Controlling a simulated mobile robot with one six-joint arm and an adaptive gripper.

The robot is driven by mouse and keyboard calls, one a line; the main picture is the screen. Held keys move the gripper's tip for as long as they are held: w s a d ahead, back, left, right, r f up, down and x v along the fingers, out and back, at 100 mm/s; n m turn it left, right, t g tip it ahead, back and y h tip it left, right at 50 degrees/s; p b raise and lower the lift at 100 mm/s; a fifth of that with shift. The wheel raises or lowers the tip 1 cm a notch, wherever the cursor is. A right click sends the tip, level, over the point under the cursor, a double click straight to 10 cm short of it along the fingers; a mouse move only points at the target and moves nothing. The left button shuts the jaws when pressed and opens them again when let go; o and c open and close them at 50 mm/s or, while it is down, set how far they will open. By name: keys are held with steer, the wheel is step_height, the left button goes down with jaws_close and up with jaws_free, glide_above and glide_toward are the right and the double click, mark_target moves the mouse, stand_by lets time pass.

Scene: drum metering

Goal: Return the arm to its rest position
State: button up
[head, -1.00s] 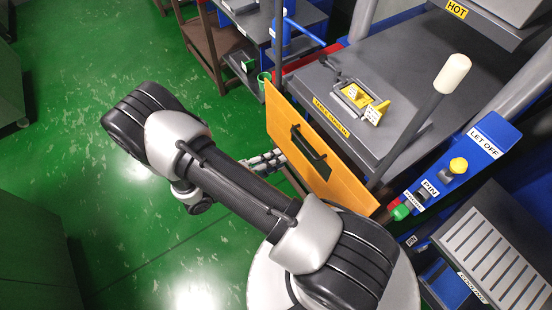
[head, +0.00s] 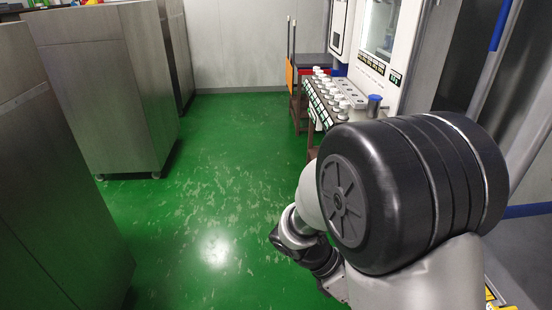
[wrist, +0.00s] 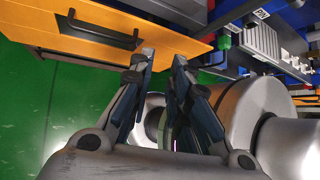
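My arm fills the lower right of the head view, bent, with a large black joint in the foreground. My gripper's fingers do not show clearly there. In the wrist view my gripper (wrist: 164,58) shows two dark fingers with a gap between their tips and nothing between them. It is open and empty. Beyond the fingertips, at the top left of the wrist view, is an orange panel (wrist: 180,42) with a black handle (wrist: 103,33). The fingers look apart from the handle. Whether the fingertips are near the panel is hard to tell.
Grey cabinets (head: 105,85) line the left of the head view. The green floor (head: 215,150) between is clear. A slatted grey tray (wrist: 262,42) shows in the wrist view.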

steer(key=s+a+r+m+t+y, duration=0.3)
steer(key=s+r+m+t+y, duration=0.1)
steer(key=r+m, duration=0.3)
steer(key=s+a+r+m+t+y, duration=0.3)
steer(key=r+m, duration=0.5)
steer(key=m, duration=0.4)
steer(key=shift+s+a+t+y, duration=0.25)
steer(key=shift+s+t+y, duration=0.15)
steer(key=shift+s+y, duration=0.6)
